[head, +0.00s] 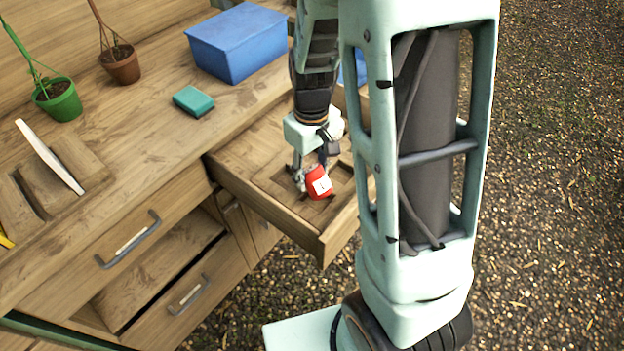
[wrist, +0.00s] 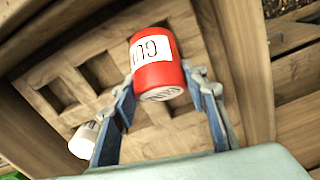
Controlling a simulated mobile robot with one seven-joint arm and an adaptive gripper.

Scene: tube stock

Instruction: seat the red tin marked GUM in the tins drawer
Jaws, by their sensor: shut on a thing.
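The red tin (head: 317,184) with a white label reading GUM is between the fingers of my gripper (head: 312,172). In the wrist view, the red tin (wrist: 158,78) is pinched between the two blue-grey fingers of my gripper (wrist: 165,86), its label facing the camera. The open wooden tins drawer (head: 283,217) lies below it, with an insert of square recesses (wrist: 103,71). Some recesses look empty. I cannot tell whether the tin's underside touches the insert. A white tin (wrist: 82,140) stands in the drawer at lower left of the wrist view.
The bench top carries a blue box (head: 238,48), a teal block (head: 193,101), a green pot (head: 60,101) and a brown pot (head: 121,66). A closed drawer front with a handle (head: 130,243) is left of the open drawer. Gravel ground (head: 560,200) lies right.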

